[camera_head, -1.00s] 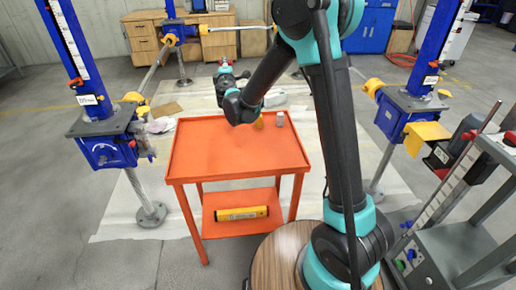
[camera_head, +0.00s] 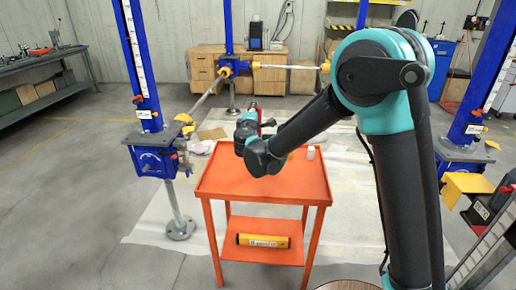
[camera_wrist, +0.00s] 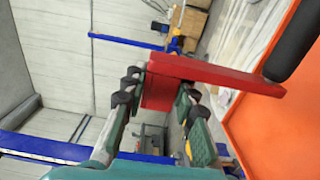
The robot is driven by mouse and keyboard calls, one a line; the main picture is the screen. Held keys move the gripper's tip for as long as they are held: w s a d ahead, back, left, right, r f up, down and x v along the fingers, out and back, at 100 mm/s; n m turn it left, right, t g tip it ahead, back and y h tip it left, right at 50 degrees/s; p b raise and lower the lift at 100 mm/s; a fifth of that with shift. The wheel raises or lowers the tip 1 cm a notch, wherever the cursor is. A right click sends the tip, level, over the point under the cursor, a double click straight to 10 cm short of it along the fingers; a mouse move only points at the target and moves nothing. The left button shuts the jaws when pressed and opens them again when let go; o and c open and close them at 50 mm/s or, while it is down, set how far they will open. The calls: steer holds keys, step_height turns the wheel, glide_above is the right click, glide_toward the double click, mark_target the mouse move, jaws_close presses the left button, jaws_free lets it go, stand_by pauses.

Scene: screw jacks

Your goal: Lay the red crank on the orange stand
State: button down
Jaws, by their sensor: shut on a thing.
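The red crank (camera_wrist: 220,75) is between the fingers of my gripper (camera_wrist: 158,92) in the wrist view. Its red block sits between the fingertips, its red arm runs to the right, and its black handle (camera_wrist: 293,45) is at the upper right. In the head view my gripper (camera_head: 250,112) is above the far edge of the orange stand (camera_head: 290,181), and the crank is too small there to make out well. The stand's orange top also shows at the right of the wrist view (camera_wrist: 265,130), apart from the crank.
A small white cylinder (camera_head: 311,153) stands at the stand's far right. Blue jack posts (camera_head: 139,60) flank the stand. The near part of the stand's top is clear.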

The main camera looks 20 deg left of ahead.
step_height(320, 180, down, 14)
steer(key=shift+f, duration=0.15)
stand_by(0.5)
steer(key=shift+f, duration=0.15)
steer(key=c, duration=1.2)
jaws_free()
steer(key=v, duration=1.2)
steer(key=w+d+m+g+h, duration=0.3)
steer(key=d+m+h, duration=0.15)
steer(key=d, duration=1.15)
steer(key=w+d+m+g+h, duration=0.25)
steer(key=d+m, duration=0.35)
steer(key=d, duration=1)
steer(key=s+d+f+m+g, duration=0.4)
steer(key=s+d+m+g, duration=0.15)
steer(key=s+d, duration=0.7)
steer(key=s+d+f+m+g+y, duration=0.2)
steer(key=s+d+m, duration=0.2)
steer(key=s, duration=0.6)
steer(key=shift+f+m+y, duration=0.3)
steer(key=shift+f+m, duration=0.05)
steer(key=shift+m, duration=0.05)
